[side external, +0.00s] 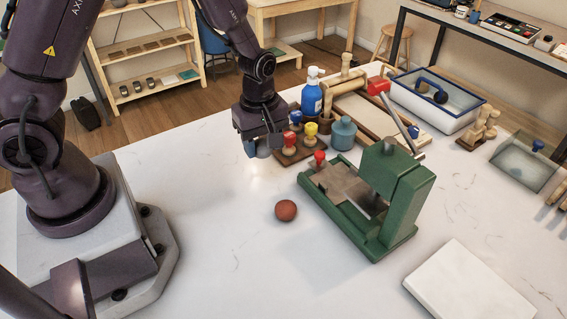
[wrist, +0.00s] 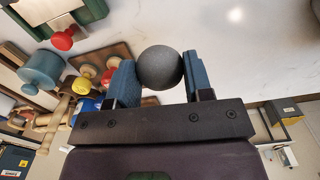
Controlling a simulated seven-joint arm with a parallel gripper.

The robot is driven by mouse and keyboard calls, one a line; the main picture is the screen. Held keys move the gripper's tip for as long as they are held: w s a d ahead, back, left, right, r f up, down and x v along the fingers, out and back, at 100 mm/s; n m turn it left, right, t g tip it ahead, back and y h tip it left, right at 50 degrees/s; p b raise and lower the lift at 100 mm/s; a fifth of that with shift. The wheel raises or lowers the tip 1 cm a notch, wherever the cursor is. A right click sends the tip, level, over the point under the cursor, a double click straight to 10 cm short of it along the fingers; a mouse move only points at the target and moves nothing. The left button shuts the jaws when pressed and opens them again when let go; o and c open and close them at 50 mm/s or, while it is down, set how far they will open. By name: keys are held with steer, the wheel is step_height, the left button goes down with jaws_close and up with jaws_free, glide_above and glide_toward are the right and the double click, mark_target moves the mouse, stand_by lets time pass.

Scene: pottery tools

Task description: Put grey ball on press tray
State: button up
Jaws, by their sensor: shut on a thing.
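The grey ball (wrist: 160,68) is held between the two blue finger pads of my gripper (wrist: 158,75) in the wrist view. In the side view my gripper (side external: 263,149) hangs above the table, left of the stamp block, and its fingers mostly hide the ball. The green press (side external: 400,190) stands to the right of my gripper, with its lever raised. Its tray (side external: 338,186) carries a flat grey-brown plate and looks free of any ball. A corner of the press (wrist: 92,8) shows at the top left of the wrist view.
A red-brown ball (side external: 286,210) lies on the table in front of the press. A block of coloured stamps (side external: 300,150), a teal jar (side external: 343,133) and a blue bottle (side external: 312,95) stand behind the press. A white slab (side external: 468,285) lies at front right.

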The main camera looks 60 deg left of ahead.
steer(key=d+r+m, duration=0.6)
steer(key=d, duration=0.2)
steer(key=m, duration=0.2)
glide_above(339, 182)
steer(key=f, duration=0.8)
steer(key=shift+s+a+f, duration=0.1)
steer(key=shift+s+f, duration=0.2)
steer(key=shift+s, duration=0.05)
steer(key=shift+w+f, duration=0.15)
steer(key=shift+f, duration=0.05)
steer(key=shift+w+f, duration=0.2)
steer(key=shift+f, duration=1.55)
steer(key=shift+f, duration=0.15)
steer(key=o, duration=0.7)
steer(key=shift+c, duration=0.2)
